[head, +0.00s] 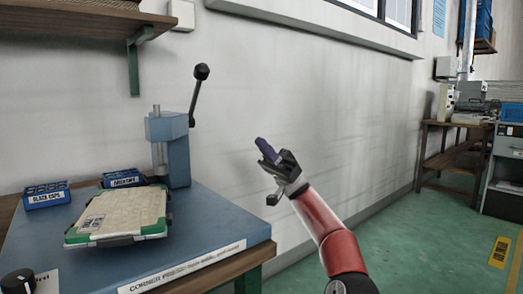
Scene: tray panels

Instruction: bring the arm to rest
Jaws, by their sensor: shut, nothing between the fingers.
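My gripper (266,149) is raised in the middle of the head view, in front of the pale wall and to the right of the work table. It is shut, with its dark purplish fingers together and pointing up and to the left. It touches nothing that I can see. My red arm reaches up to it from the bottom of the view. The cream tray panel (120,211) with green corners lies on the blue-topped table (205,222), apart from my gripper.
A blue corner press (171,142) with a black-knobbed lever stands at the table's back. Blue bins of black caps (47,197) and green caps (122,179) sit left of it. A wooden shelf (75,21) hangs above. Green floor (420,240) is open at right.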

